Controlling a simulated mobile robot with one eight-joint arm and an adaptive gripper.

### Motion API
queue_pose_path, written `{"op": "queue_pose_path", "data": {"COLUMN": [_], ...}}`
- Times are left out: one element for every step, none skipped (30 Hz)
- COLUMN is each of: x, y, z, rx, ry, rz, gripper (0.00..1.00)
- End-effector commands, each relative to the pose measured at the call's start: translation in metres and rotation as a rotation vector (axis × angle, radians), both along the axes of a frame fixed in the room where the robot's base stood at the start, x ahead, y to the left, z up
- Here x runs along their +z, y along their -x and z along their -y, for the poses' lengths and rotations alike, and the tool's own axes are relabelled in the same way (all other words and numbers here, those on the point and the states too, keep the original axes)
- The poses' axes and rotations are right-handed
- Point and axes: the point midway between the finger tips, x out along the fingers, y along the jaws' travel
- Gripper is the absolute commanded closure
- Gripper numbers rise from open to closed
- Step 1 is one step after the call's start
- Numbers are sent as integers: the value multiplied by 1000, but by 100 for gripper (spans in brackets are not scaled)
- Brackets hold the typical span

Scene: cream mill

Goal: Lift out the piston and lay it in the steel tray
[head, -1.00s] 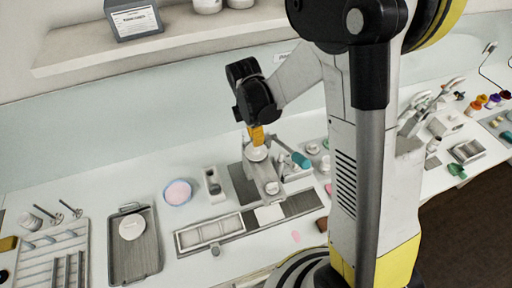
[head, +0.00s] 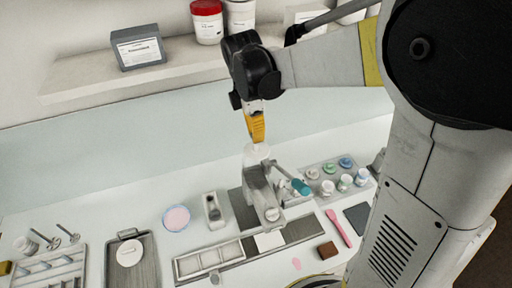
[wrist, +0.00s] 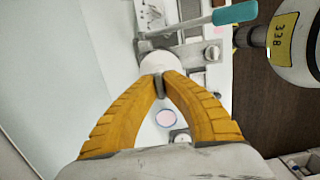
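My gripper (head: 257,139) is above the metal mill (head: 257,184), pointing down. In the wrist view its yellow fingertips (wrist: 161,84) close on a small grey stem above a white round piece, which I take to be the piston (wrist: 155,62). In the head view the white piston (head: 257,152) is at the top of the mill; whether its lower end is still inside is hard to tell. The mill's teal-handled lever (head: 300,187) sticks out to the right. The grey steel tray (head: 145,275) lies at left with a white disc (head: 130,252) on it.
A compartmented holder (head: 210,259) and a pink-filled dish (head: 176,218) stand between tray and mill. A slotted rack (head: 50,275) is at far left. Small jars (head: 345,182) stand to the right. A shelf (head: 85,85) with containers runs above the bench.

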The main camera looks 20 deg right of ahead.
Motion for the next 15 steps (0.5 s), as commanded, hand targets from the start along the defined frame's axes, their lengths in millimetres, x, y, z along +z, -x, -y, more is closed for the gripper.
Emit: {"op": "queue_pose_path", "data": {"x": [11, 16, 23, 27, 31, 35, 39, 42, 47, 50, 53, 58, 61, 63, 66], "y": [1, 1, 0, 0, 0, 0, 0, 0, 0, 0, 0, 0, 0, 0, 0], "z": [0, 0, 0, 0, 0, 0, 0, 0, 0, 0, 0, 0, 0, 0, 0], "rx": [0, 0, 0, 0, 0, 0, 0, 0, 0, 0, 0, 0, 0, 0, 0], "ry": [0, 0, 0, 0, 0, 0, 0, 0, 0, 0, 0, 0, 0, 0, 0], "rz": [0, 0, 0, 0, 0, 0, 0, 0, 0, 0, 0, 0, 0, 0, 0], "gripper": [100, 100, 100, 100, 100, 100, 100, 100, 100, 100, 100, 100, 100, 100, 100]}}
